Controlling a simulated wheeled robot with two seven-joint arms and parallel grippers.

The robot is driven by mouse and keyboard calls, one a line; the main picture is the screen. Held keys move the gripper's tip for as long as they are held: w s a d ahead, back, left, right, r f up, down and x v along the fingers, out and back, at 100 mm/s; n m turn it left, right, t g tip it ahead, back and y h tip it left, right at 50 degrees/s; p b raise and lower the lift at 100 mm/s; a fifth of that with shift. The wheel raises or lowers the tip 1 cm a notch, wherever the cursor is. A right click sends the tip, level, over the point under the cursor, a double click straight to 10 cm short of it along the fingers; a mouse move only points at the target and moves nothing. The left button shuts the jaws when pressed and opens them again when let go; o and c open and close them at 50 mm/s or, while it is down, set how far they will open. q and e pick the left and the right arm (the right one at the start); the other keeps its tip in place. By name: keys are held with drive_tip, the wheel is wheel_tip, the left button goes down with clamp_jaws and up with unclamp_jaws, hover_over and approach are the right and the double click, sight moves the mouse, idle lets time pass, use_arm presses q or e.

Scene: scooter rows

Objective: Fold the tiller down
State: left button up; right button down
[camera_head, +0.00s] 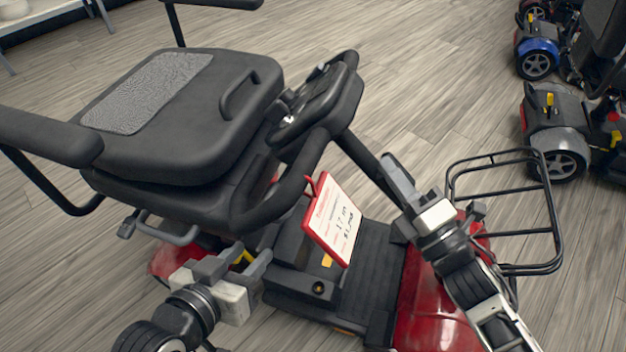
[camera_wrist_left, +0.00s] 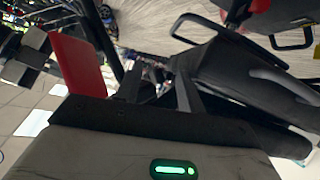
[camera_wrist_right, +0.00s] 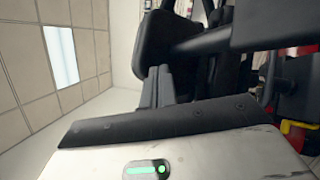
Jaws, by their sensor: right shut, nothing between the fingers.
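The black tiller of the red scooter leans back toward the seat (camera_head: 180,115). Its column (camera_head: 362,155) slopes up and left from the red front body (camera_head: 425,300). Its control head (camera_head: 318,95) and loop handlebar (camera_head: 300,185) are close against the seat's front edge; I cannot tell whether they touch. My right gripper (camera_head: 392,165) is shut and empty beside the column; its fingers lie together in the right wrist view (camera_wrist_right: 156,85). My left gripper (camera_head: 252,252) is open and empty below the seat's front; its fingers stand apart in the left wrist view (camera_wrist_left: 160,90).
A black wire basket frame (camera_head: 545,205) juts out at the scooter's front. Other scooters (camera_head: 560,130) stand at the upper right. The wooden floor beyond the tiller is clear.

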use_arm(q)
drive_tip(key=shift+w+d+f+t+h+b, duration=0.15)
drive_tip(key=shift+d+t+h+b, duration=0.25)
drive_tip(key=shift+b, duration=0.4)
use_arm(e)
drive_tip(key=a+n+g+y, duration=0.9)
drive_tip(key=a+n, duration=0.3)
drive_tip(key=n, duration=1.2)
drive_tip(key=shift+w+a+r+g, duration=0.15)
drive_tip(key=shift+r+g, duration=0.1)
drive_tip(key=shift+g, duration=0.25)
use_arm(q)
drive_tip(key=shift+f, duration=0.1)
